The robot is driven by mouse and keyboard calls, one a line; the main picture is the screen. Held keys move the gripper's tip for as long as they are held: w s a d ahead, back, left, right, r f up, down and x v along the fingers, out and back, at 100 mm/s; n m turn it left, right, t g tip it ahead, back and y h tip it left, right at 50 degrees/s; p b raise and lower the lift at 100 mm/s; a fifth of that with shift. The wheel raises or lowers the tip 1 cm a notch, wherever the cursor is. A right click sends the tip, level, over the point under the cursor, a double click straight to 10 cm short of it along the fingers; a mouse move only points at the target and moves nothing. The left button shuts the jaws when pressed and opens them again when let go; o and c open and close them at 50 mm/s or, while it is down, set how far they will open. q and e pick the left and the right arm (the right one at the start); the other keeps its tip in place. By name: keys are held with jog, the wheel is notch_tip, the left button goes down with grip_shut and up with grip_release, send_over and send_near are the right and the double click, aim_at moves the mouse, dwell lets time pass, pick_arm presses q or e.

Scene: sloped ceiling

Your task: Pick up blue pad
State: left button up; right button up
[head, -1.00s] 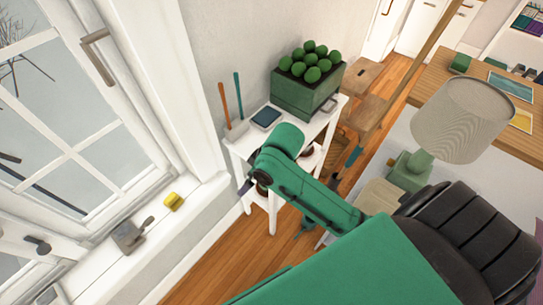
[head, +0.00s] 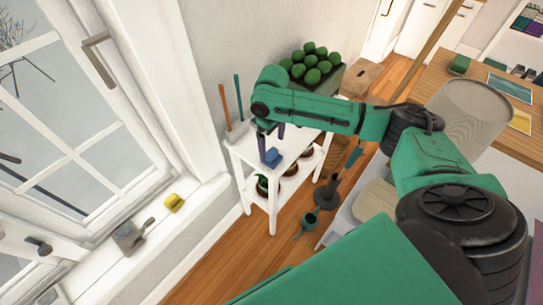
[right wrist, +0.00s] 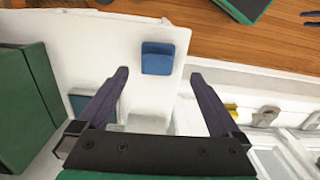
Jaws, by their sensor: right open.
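A blue pad (head: 273,157) lies on the white shelf top (head: 248,150) near its front edge. In the right wrist view the blue pad (right wrist: 158,62) lies ahead, lined up between the fingertips. My right gripper (head: 271,140) is open and empty above the shelf, close to the pad. In the right wrist view its two dark fingers (right wrist: 159,73) are spread wide. A second, greyer blue flat item (right wrist: 80,103) lies by the left finger, partly covered by it. My left gripper is not in view.
A green planter (head: 335,80) of round green plants stands at the shelf's back, partly behind my arm. Two upright tools (head: 238,97) stand at its left. Pots (head: 288,170) sit below. A lampshade (head: 470,115) is right; a yellow block (head: 173,203) is on the windowsill.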

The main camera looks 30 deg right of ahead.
aim_at(272, 152)
jog(key=f, duration=0.6)
jog(key=shift+w+f+p, duration=0.25)
jog(key=shift+w+p, duration=0.05)
jog(key=c, duration=1.4)
notch_tip(272, 152, up, 20)
jog(key=shift+r, duration=0.1)
jog(key=shift+c, duration=0.2)
